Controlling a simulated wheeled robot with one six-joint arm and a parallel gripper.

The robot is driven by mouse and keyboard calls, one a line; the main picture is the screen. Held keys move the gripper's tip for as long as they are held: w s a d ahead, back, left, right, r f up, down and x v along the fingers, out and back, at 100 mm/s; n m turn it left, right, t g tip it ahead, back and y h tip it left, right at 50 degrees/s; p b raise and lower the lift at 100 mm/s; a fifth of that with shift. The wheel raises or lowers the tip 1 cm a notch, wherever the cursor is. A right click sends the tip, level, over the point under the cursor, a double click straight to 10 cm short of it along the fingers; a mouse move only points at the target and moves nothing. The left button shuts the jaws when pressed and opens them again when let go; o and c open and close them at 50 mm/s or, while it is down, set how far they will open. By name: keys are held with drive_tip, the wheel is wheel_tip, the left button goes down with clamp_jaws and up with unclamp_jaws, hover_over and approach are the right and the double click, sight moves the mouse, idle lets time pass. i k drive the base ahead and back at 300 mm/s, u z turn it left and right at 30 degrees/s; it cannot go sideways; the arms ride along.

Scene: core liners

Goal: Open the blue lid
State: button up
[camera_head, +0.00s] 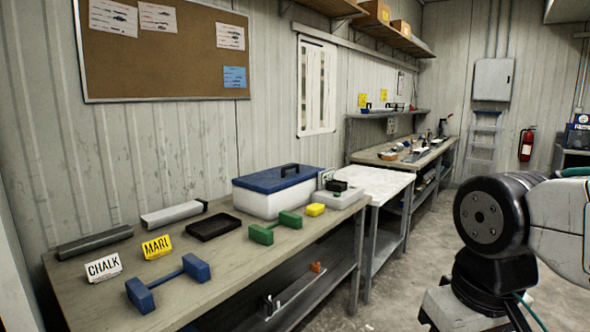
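The blue lid (279,178) lies flat on top of a white box (262,203) on the near workbench and looks shut. A dark handle (290,169) stands on the lid. The box is toward the back right of the bench top, against the wall side. Links of my arm show at the right edge, well apart from the box. My gripper is outside the picture.
A black tray (214,226), a blue dumbbell-shaped piece (168,283), CHALK (103,267) and MARL (157,247) signs stand leftward. A grey scale (340,197) is right of the box.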

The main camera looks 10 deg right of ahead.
sight(268, 182)
drive_tip(key=z, duration=0.55)
drive_tip(key=i, duration=0.55)
drive_tip(key=z, duration=0.55)
drive_tip(key=i, duration=2.25)
drive_tip(key=u, duration=1.45)
drive_tip(key=i, duration=0.7)
drive_tip(key=u, duration=0.6)
